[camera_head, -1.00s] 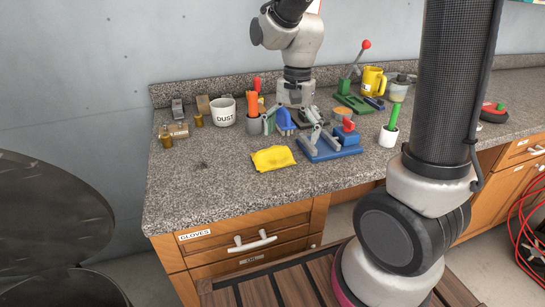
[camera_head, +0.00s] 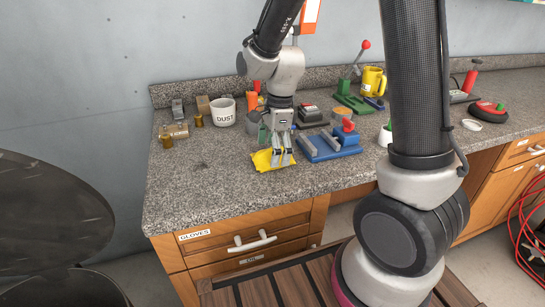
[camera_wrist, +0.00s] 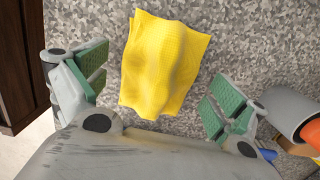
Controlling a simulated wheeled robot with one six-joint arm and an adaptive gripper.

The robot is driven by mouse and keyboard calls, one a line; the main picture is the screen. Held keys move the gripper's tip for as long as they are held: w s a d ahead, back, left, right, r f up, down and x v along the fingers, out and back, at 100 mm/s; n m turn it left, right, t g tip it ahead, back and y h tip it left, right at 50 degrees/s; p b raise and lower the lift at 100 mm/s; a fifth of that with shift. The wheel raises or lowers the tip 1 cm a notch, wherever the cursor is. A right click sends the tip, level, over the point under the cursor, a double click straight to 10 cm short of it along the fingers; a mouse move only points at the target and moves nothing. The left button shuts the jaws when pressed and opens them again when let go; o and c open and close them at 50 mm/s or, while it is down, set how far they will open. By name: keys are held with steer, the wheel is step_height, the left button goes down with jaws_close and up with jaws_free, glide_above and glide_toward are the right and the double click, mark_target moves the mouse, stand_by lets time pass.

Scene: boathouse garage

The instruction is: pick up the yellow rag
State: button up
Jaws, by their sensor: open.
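The yellow rag (camera_head: 262,160) lies crumpled on the speckled grey countertop, near its front edge. In the wrist view the rag (camera_wrist: 165,62) lies ahead of and between my open fingers, with bare counter around it. My gripper (camera_head: 281,160) points down at the rag in the head view and covers part of its right side. In the wrist view my gripper (camera_wrist: 155,88) has its green finger pads wide apart, with nothing between them held. I cannot tell whether the fingertips touch the rag.
A blue vise-like tool (camera_head: 330,143) stands close right of my gripper. The DUST mug (camera_head: 223,112) and brass pieces (camera_head: 166,140) stand to the left. The counter's front left (camera_head: 190,190) is clear.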

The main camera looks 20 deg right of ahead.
steer(key=shift+f, duration=0.2)
steer(key=c, duration=1.2)
steer(key=shift+r, duration=0.15)
